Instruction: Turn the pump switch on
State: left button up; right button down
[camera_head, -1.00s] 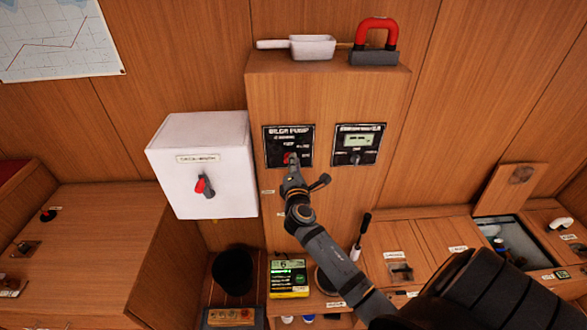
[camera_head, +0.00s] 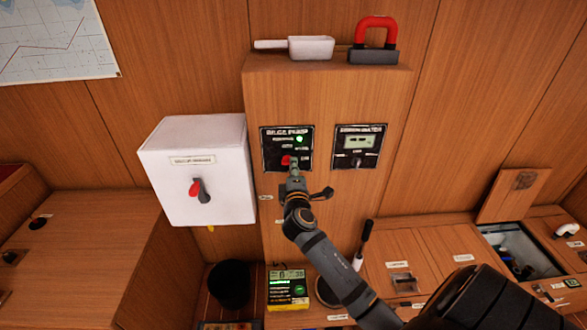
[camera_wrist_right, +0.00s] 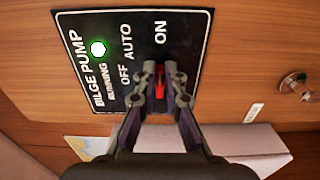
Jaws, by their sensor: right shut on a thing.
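The black bilge pump panel (camera_head: 274,143) is on the front of the wooden cabinet, and it fills the right wrist view (camera_wrist_right: 110,30). Its green running light (camera_head: 299,139) is lit, also in the wrist view (camera_wrist_right: 97,48). The red switch (camera_head: 286,160) sits low on the panel. My right gripper (camera_head: 293,168) reaches up to it, and in the wrist view its fingers (camera_wrist_right: 159,72) are closed around the red switch (camera_wrist_right: 160,88), near the ON label. My left gripper is not in view.
A second panel with a small display (camera_head: 359,146) is to the right. A white box with a red-and-black rotary switch (camera_head: 199,190) stands at left. A scoop (camera_head: 310,47) and a red-handled object (camera_head: 376,35) lie on the cabinet top. An open hatch (camera_head: 519,251) is at right.

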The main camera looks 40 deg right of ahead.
jog(key=shift+f, duration=0.15)
jog(key=c, duration=1.4)
grip_release()
jog(key=shift+c, duration=0.2)
jog(key=shift+s, duration=0.1)
jog(key=v, duration=1.2)
jog(key=shift+d, duration=0.1)
